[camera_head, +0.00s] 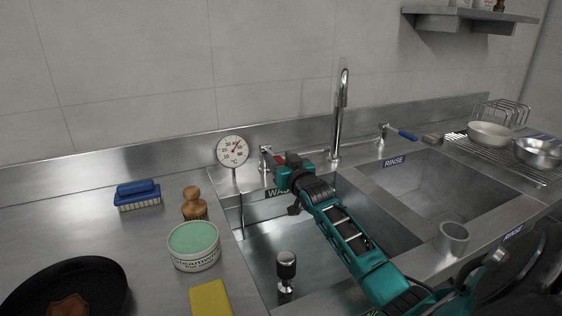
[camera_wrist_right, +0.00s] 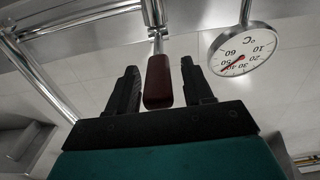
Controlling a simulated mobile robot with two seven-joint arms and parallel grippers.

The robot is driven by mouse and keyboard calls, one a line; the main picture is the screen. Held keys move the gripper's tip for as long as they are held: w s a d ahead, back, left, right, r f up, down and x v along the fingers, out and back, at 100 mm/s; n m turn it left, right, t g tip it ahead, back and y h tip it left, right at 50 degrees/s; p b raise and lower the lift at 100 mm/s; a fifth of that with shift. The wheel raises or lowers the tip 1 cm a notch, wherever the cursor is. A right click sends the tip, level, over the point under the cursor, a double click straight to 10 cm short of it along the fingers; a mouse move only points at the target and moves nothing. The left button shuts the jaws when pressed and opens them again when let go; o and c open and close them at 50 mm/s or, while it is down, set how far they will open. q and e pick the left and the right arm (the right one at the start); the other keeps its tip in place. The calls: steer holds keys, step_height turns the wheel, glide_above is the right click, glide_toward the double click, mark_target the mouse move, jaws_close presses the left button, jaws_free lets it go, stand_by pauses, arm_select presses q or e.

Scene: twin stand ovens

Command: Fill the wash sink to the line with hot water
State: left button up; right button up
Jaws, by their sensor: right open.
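The wash sink (camera_head: 270,250) is the left steel basin; its WASH label is partly hidden by my right arm. I cannot make out water or a fill line in it. A tall chrome spout (camera_head: 340,115) stands behind. The red tap handle (camera_wrist_right: 158,80) lies between the two fingers of my right gripper (camera_wrist_right: 158,68), which is open around it with gaps showing. In the head view my right gripper (camera_head: 277,166) is at the tap behind the sink. The blue tap handle (camera_head: 402,134) is further right. A round °C thermometer (camera_head: 232,150) stands left of the red tap. My left gripper is out of view.
A black-topped knob (camera_head: 286,265) stands at the sink's front left. Left counter holds a blue brush (camera_head: 137,193), wooden brush (camera_head: 194,205), green-topped tub (camera_head: 194,246) and yellow sponge (camera_head: 211,299). The rinse sink (camera_head: 440,182) and a rack with bowls (camera_head: 489,135) are right.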

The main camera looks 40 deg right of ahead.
jaws_close()
stand_by(0.3)
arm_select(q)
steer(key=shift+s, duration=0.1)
